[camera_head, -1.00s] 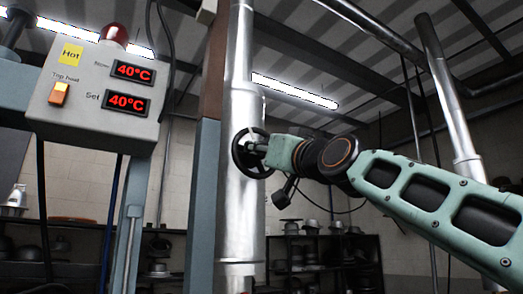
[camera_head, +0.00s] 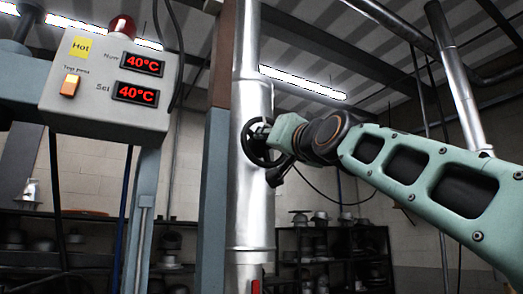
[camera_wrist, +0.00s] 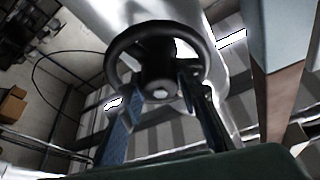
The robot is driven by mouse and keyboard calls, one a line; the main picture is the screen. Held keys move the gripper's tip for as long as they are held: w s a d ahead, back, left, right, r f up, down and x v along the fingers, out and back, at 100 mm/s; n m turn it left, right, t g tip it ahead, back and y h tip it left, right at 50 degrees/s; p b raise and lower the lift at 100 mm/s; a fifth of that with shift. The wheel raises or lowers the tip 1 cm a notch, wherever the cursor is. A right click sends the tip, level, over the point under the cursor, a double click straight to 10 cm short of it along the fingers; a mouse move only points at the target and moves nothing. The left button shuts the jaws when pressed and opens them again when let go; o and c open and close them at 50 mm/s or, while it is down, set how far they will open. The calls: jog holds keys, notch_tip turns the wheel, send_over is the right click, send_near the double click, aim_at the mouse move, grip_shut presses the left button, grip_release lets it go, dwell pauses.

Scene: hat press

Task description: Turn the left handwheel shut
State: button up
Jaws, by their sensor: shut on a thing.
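The left handwheel (camera_head: 248,146) is a black wheel on the side of an upright silver pipe (camera_head: 250,215) in the head view. In the wrist view the handwheel (camera_wrist: 118,45) shows its rim, dark hub and a pale centre spot. My gripper (camera_head: 268,135) is at the wheel in the head view, its tips partly hidden. In the wrist view my gripper's two blue-grey fingers (camera_wrist: 160,95) reach to either side of the hub, within the rim, and are shut on the wheel. The exact contact points are dark and hard to make out.
A grey control box (camera_head: 110,80) with two red 40°C displays and an orange switch hangs at the left. A blue-grey post (camera_head: 213,190) stands just left of the pipe. Shelves with hat forms (camera_head: 325,250) stand behind. A second silver pipe (camera_head: 455,80) is at the right.

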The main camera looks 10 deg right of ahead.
jog(key=shift+r+m+h, duration=0.1)
jog(key=shift+m+h, duration=0.7)
jog(key=shift+m, duration=0.7)
jog(key=o, duration=0.9)
jog(key=shift+s, duration=0.1)
jog(key=v, duration=1.2)
